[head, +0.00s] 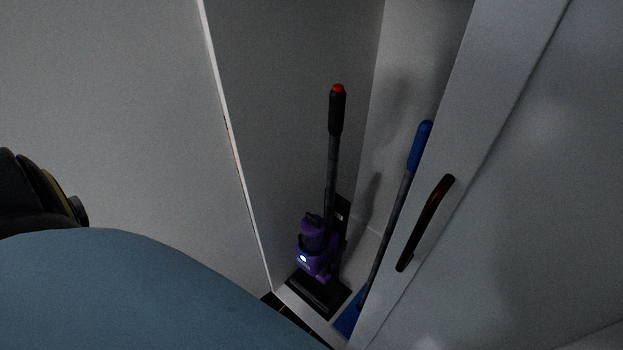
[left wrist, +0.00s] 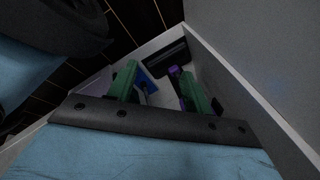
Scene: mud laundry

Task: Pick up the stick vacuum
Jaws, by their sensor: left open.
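The stick vacuum stands upright in a narrow closet in the head view, with a purple body (head: 314,246), a dark pole, a black grip with a red top and a flat black floor head. In the left wrist view its purple part (left wrist: 175,71) and black floor head (left wrist: 166,60) show low in the closet, beyond my fingers. My left gripper (left wrist: 159,85) is open, its two green fingers apart and pointing down into the closet. I see nothing held between them. The right finger covers part of the vacuum. Neither gripper shows in the head view.
A blue-handled broom or mop (head: 418,146) leans to the right of the vacuum. A pale door (head: 478,140) with a brown handle (head: 425,222) stands at the right. A pale wall or panel edge (head: 236,150) borders the closet's left. Dark floor tiles (left wrist: 130,18) lie outside.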

